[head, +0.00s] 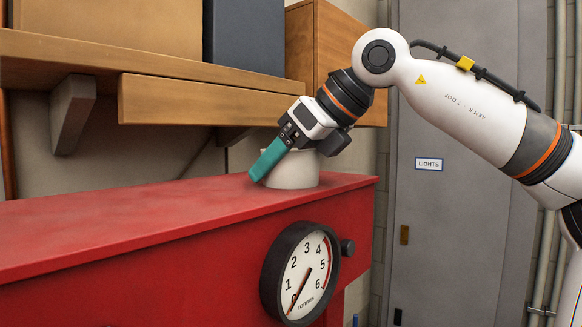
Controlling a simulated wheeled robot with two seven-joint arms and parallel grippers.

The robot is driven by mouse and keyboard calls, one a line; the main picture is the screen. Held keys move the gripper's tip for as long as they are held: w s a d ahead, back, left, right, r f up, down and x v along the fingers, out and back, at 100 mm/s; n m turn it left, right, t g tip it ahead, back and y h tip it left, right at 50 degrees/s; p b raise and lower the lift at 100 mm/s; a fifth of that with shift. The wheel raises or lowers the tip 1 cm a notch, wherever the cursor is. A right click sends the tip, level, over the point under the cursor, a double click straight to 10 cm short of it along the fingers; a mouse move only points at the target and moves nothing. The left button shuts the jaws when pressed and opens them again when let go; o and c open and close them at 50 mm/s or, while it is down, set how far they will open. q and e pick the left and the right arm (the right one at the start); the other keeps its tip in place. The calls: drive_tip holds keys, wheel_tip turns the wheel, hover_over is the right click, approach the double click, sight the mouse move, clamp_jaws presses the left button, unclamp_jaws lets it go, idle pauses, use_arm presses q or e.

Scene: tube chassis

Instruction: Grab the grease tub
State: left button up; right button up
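A pale cream round tub (292,172), which looks like the grease tub, stands upright on the red top near its right end. My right gripper (265,170) comes down over the tub from the upper right. One teal finger shows, slanting down across the tub's left front side. The other finger cannot be made out, so I cannot tell whether the gripper is open or shut, or whether it touches the tub. The gripper hides the upper part of the tub. My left gripper is not in view.
The red cabinet (130,225) has a round gauge (302,272) on its front. A wooden shelf (205,101) with a bracket overhangs the back of the red top. The top is clear left of the tub. A grey door (445,240) stands at the right.

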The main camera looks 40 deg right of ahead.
drive_tip(key=shift+c, duration=1.3)
